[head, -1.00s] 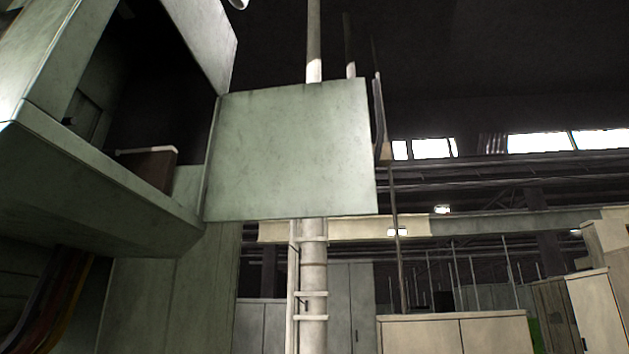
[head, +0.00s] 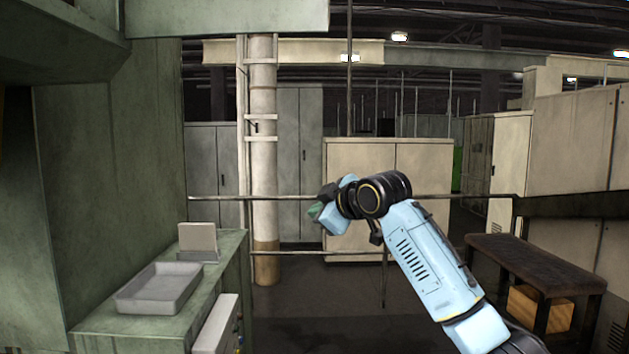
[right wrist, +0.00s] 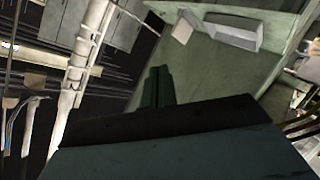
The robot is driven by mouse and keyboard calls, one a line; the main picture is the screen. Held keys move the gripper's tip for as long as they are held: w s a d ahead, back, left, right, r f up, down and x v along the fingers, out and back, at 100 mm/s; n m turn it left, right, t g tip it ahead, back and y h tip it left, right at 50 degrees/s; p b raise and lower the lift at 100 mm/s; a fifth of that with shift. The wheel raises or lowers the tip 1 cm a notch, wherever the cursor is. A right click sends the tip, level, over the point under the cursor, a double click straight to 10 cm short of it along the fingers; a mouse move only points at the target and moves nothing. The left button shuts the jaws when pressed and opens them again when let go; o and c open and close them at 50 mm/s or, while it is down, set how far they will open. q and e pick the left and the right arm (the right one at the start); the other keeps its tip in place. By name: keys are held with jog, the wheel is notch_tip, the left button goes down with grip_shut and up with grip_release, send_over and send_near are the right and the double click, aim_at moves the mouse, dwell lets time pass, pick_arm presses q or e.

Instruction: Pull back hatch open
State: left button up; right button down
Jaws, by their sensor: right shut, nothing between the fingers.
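The lower part of a flat grey-green panel (head: 230,16), which looks like the hatch, shows at the top of the head view. The rest of it is cut off by the frame. The green machine body (head: 115,150) stands on the left. My right gripper (head: 318,212) is in mid-air at the middle of the head view, below and to the right of the panel and apart from it. In the right wrist view its green fingers (right wrist: 156,86) are together and empty. My left gripper is not in view.
A green ledge (head: 95,318) with a grey tray (head: 158,288) juts out at lower left. A thin rail (head: 290,198) and a white pipe (head: 263,150) stand behind my right arm. A dark bench (head: 540,262) is at right. Pale cabinets (head: 375,165) line the back.

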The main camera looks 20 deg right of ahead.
jog(key=s+a+r+n+t, duration=0.1)
jog(key=s+r, duration=0.2)
jog(key=r, duration=0.4)
jog(key=s+r+n+y, duration=0.1)
jog(key=s+r+n, duration=0.15)
jog(key=r, duration=0.35)
jog(key=s+a+r+n+t, duration=0.1)
jog(key=s+r, duration=0.3)
jog(key=r, duration=0.3)
jog(key=s+a+r+n+t+y+p, duration=0.15)
jog(key=s+r+n, duration=0.45)
jog(key=s+r, duration=1.15)
jog(key=d+f+p+x, duration=0.1)
jog(key=p+x, duration=0.5)
jog(key=x, duration=0.5)
jog(key=shift+w+d+f, duration=0.15)
jog(key=shift+w+d, duration=0.05)
jog(key=shift+w, duration=0.25)
